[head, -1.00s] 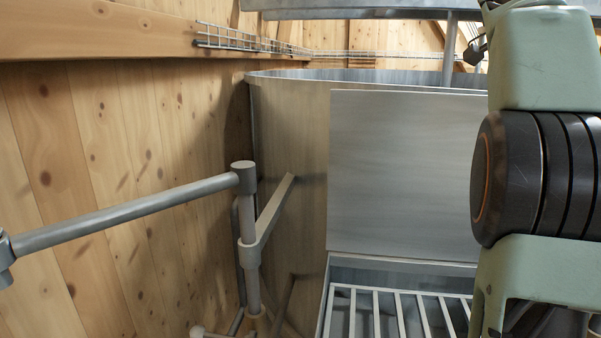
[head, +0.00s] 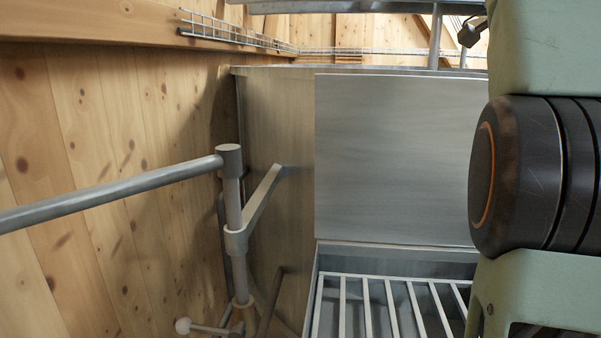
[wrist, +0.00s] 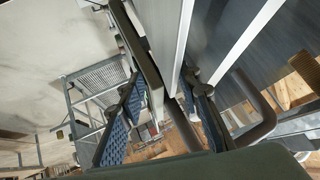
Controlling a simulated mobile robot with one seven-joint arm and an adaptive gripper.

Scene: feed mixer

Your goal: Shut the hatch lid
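The hatch lid (head: 395,160) is a flat grey metal panel standing upright, open, behind the hatch opening in the head view. Below it, the hatch frame (head: 400,256) surrounds a grate of pale bars (head: 367,308). My arm covers the right side of the lid and hatch. My gripper is out of the head view. In the wrist view my gripper (wrist: 165,112) shows two dark fingers with blue textured pads, set apart. Pale grey metal edges (wrist: 165,35) run close to the camera, between or in front of the fingers; I cannot tell whether they touch.
A grey pipe rail (head: 110,192) and post (head: 233,210) stand left of the mixer, before a wooden wall (head: 90,120). A metal bar (head: 360,7) crosses above. In the wrist view a dark curved tube (wrist: 262,110) lies right of the fingers.

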